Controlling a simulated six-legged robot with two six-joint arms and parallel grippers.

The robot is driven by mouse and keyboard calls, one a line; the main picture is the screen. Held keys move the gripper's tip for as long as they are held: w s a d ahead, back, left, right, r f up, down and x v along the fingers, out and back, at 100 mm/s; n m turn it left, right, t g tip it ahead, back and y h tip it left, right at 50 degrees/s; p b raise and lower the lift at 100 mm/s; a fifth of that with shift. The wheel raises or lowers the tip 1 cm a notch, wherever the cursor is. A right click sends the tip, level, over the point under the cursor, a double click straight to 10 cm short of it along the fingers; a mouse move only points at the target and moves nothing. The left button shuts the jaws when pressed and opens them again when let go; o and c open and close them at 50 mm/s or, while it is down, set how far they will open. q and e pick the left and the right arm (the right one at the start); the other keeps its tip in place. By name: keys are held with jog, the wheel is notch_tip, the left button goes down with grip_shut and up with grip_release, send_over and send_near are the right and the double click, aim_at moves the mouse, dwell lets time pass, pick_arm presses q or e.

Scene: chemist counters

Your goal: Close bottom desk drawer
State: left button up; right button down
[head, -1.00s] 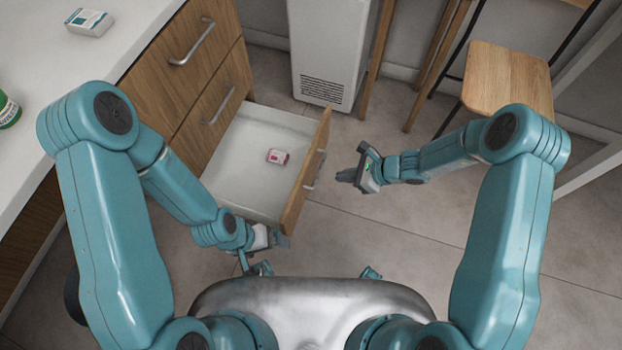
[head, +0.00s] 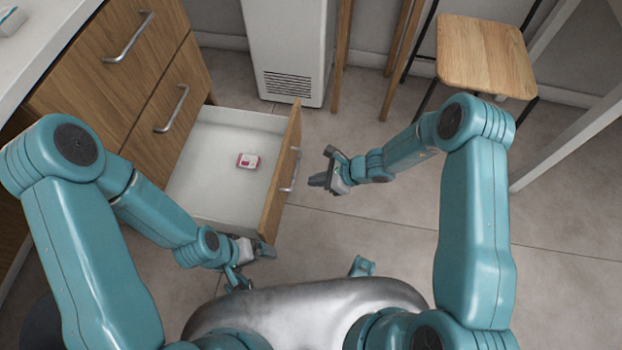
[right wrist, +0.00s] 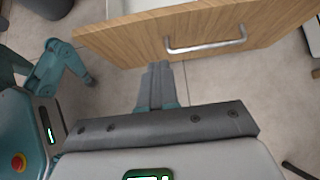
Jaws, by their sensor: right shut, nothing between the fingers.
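The bottom desk drawer (head: 212,207) stands pulled out from the wooden cabinet in the head view. A small red and white box (head: 248,161) lies inside it. Its wooden front carries a metal handle (head: 290,170), which also shows in the right wrist view (right wrist: 206,45). My right gripper (head: 312,181) is shut and empty, just right of the drawer front and apart from the handle. In the right wrist view its closed fingers (right wrist: 157,85) point toward the wooden front below the handle. My left gripper (head: 255,252) is at the near end of the drawer front; its jaws are unclear.
Two closed drawers (head: 172,108) sit above the open one. A white appliance (head: 291,50) stands behind, and a wooden stool (head: 486,52) stands at back right. Bare floor (head: 400,220) lies right of the drawer.

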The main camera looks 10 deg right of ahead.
aim_at(277, 184)
jog(key=b+x, duration=0.1)
jog(key=x, duration=0.2)
jog(key=a+r+b+x, duration=0.1)
jog(key=x, duration=0.2)
jog(key=b+x, duration=0.1)
jog(key=x, duration=0.3)
jog(key=shift+w+a+r, duration=0.3)
jog(key=shift+a+r, duration=0.05)
jog(key=shift+a, duration=0.1)
